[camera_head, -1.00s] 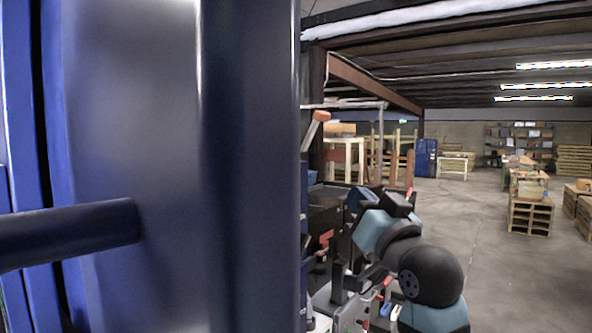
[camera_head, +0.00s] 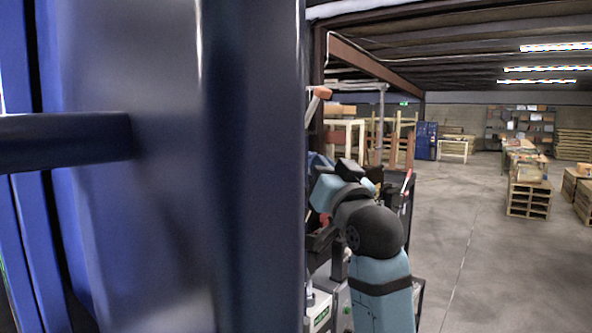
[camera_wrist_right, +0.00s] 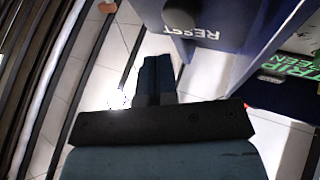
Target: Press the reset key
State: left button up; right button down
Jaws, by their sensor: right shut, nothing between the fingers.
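In the right wrist view, a blue-grey panel carries an upside-down "RESET" label (camera_wrist_right: 198,32). A grey rounded piece, which looks like the reset key (camera_wrist_right: 178,20), shows beside the label at the top edge, partly cut off. My right gripper (camera_wrist_right: 155,62) is shut and empty, its dark blue fingers together below and left of the label, apart from the key in the picture. In the head view my teal and black right arm shows beyond a blue post, but I cannot make out the fingertips or the key. My left gripper is not in view.
A large blue post (camera_head: 170,230) with a dark bar fills the left half of the head view and hides what lies behind it. A dark sign with green lettering (camera_wrist_right: 285,72) stands right of the panel. Pallets (camera_head: 529,199) stand on the open concrete floor (camera_head: 455,220) at right.

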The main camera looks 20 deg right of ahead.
jog(key=shift+w+a, duration=0.35)
jog(key=shift+w, duration=0.3)
dwell(1.4)
jog(key=shift+w, duration=0.1)
jog(key=shift+w+a, duration=0.25)
jog(key=shift+w+a+p, duration=0.2)
jog(key=shift+w+p, duration=0.2)
dwell(0.9)
jog(key=shift+s, duration=0.1)
dwell(0.4)
jog(key=shift+s+d, duration=0.45)
jog(key=shift+s, duration=0.2)
jog(key=shift+s+p, duration=0.1)
jog(key=shift+p, duration=0.25)
jog(key=shift+s+d+p, duration=0.15)
jog(key=shift+s+d, duration=0.25)
jog(key=shift+s, duration=0.3)
jog(key=shift+s+d+p, duration=0.2)
jog(key=shift+s+d, duration=0.25)
jog(key=shift+s, duration=0.25)
jog(key=shift+s+d+p, duration=0.15)
jog(key=shift+s+d, duration=0.25)
jog(key=shift+s, duration=0.3)
